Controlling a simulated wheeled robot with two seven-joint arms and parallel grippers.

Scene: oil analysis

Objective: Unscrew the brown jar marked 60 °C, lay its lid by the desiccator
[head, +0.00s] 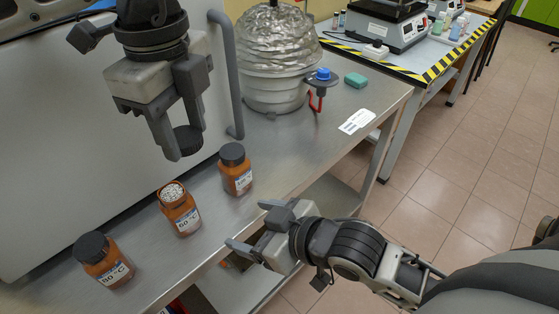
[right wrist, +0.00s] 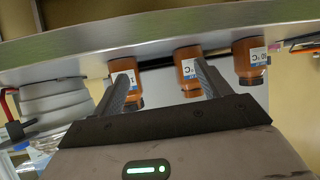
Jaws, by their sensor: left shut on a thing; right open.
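The brown jar with the label that seems to read 60 °C (head: 182,215) stands upright and open on the metal bench, with pale contents showing. It is the middle of three jars and also shows in the right wrist view (right wrist: 188,70). My left gripper (head: 185,143) is shut on a black ribbed lid (head: 189,138), held above and apart from this jar. My right gripper (head: 250,226) is open and empty, by the bench's front edge, right of the jar. The desiccator (head: 275,88), a grey vessel with a silvery ribbed top, stands farther back.
Black-lidded brown jars stand on the left (head: 104,262) and right (head: 236,170) of the open one. Bare bench lies in front of the desiccator.

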